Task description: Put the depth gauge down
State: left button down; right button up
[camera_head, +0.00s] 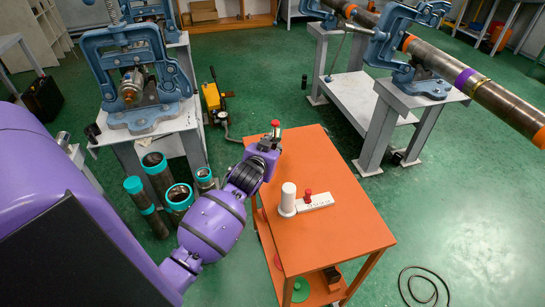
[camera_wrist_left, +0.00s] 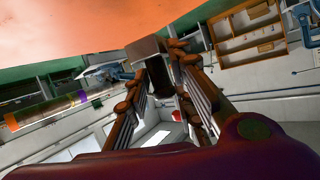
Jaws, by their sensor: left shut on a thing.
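My left gripper (camera_head: 272,142) is over the far left corner of the orange cart (camera_head: 345,240). In the left wrist view its two fingers (camera_wrist_left: 165,95) close on a dark, boxy thing with a grey part (camera_wrist_left: 183,74), which I take to be the depth gauge. In the head view only a small piece with a red and green top (camera_head: 276,125) shows at the gripper's tip. The rest is hidden by the gripper. The orange surface also fills the top of the left wrist view (camera_wrist_left: 90,25). My right gripper is not in view.
The cart top's near and right parts are clear. Teal-rimmed pipes (camera_head: 179,196) stand on the floor at left. A blue vise (camera_head: 130,75) is behind them.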

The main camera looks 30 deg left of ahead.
pick_arm(q)
jog(key=w+f, duration=0.1)
jog(key=a+f, duration=0.1)
jog(key=w+f, duration=0.1)
jog(key=shift+w+a+f, duration=0.3)
jog(key=shift+a+f, duration=0.05)
jog(key=shift+f, duration=0.05)
jog(key=shift+f+b, duration=0.4)
jog(key=shift+f, duration=0.95)
jog(key=shift+f, duration=0.25)
jog(key=c, duration=1.5)
grip_release()
jog(key=shift+f, duration=0.1)
jog(key=shift+s+d+r, duration=0.1)
jog(key=shift+s+r, duration=0.1)
jog(key=shift+r, duration=0.1)
jog(key=v, duration=1.1)
jog(key=shift+s+p, duration=0.35)
